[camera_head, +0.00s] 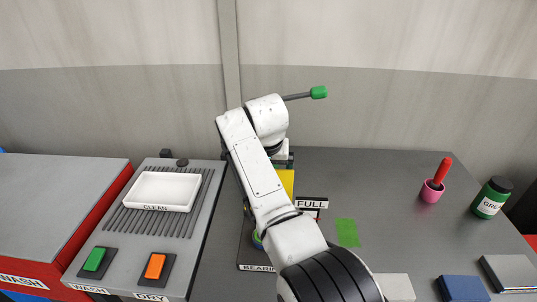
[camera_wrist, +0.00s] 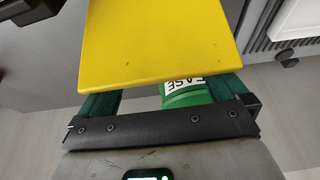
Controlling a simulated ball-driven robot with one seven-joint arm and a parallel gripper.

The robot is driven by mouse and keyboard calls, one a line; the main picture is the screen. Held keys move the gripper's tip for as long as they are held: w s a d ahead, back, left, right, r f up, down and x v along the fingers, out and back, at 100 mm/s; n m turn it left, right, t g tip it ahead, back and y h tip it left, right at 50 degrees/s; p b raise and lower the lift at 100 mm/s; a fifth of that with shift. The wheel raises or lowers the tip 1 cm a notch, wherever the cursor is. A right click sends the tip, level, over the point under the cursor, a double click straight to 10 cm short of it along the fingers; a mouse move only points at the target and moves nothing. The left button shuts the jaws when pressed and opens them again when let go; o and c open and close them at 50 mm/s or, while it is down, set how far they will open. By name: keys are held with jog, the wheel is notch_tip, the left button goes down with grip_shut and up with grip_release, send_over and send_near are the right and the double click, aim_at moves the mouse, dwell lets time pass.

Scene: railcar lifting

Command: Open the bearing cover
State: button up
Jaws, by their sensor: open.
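The bearing cover looks to be the yellow plate (camera_head: 286,182), partly hidden behind my arm at the bearing station. It also fills the upper middle of the wrist view (camera_wrist: 160,40). My gripper (camera_head: 284,158) is at the plate's upper end. In the wrist view, my gripper (camera_wrist: 163,98) has its dark green fingers wide apart. The plate hides the fingertips, so contact cannot be told. A green container (camera_wrist: 187,94) with a partly hidden white label shows between the fingers. The "BEARI…" label (camera_head: 257,267) marks the station's front.
A "FULL" sign (camera_head: 312,203) and green patch (camera_head: 347,232) lie right of my arm. A pink cup (camera_head: 431,192) with a red-handled tool and a grease jar (camera_head: 490,198) stand farther right. A white tray (camera_head: 162,190) is left. A green-tipped rod (camera_head: 318,92) projects above my arm.

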jog(key=b+v, duration=0.1)
jog(key=v, duration=0.7)
